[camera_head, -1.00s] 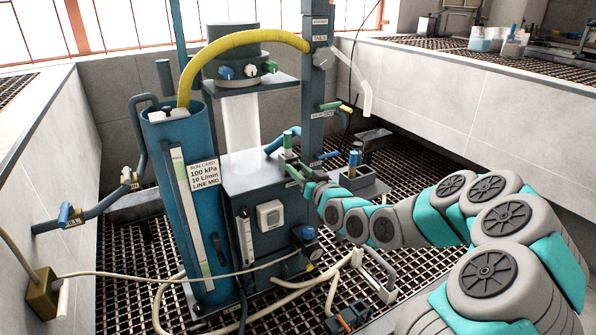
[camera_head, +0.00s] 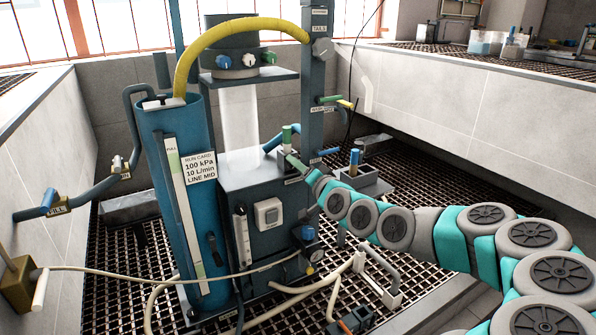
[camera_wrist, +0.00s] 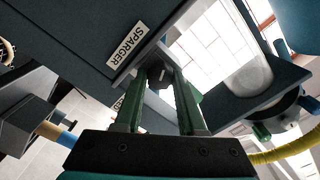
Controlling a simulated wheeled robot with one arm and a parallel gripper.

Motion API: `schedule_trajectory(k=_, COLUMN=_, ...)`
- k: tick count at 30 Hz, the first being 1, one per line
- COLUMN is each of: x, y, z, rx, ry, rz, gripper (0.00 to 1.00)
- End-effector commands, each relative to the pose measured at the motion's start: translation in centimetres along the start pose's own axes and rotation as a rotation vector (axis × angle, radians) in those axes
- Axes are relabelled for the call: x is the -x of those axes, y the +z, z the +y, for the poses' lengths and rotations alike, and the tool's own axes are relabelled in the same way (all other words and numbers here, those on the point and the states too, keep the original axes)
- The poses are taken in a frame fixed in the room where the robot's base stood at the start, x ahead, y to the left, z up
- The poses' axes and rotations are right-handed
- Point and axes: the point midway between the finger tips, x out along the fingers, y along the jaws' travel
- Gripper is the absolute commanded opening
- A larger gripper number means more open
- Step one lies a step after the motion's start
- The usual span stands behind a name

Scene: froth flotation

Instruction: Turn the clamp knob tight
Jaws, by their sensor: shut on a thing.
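My gripper (camera_wrist: 159,72) has its two green fingers closed around a small dark knob (camera_wrist: 158,78), which I take for the clamp knob. It sits at the edge of a dark box beside the white SPARGER label (camera_wrist: 127,45). The fingertips partly cover the knob, so its turned angle cannot be told. In the head view my gripper (camera_head: 292,158) reaches the top right edge of the dark box (camera_head: 235,182), just below an upright green piece (camera_head: 287,138). The knob itself is hidden there.
A blue column (camera_head: 182,215) with a run card (camera_head: 200,168) stands left of the box. A yellow hose (camera_head: 235,26) arches overhead. A blue-topped piece (camera_head: 354,160) stands close behind my arm.

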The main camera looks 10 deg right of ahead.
Motion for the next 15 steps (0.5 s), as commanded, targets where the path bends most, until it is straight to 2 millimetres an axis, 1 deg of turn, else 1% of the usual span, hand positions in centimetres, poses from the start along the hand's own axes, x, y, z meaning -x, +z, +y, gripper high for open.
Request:
schedule_trajectory(k=1, x=-0.04, y=0.42, z=-0.22, rx=-0.01, ry=-0.005, rz=-0.007, gripper=0.0)
schedule_trajectory(k=15, x=-0.05, y=0.39, z=-0.43, rx=-0.038, ry=-0.006, rz=-0.009, gripper=0.0)
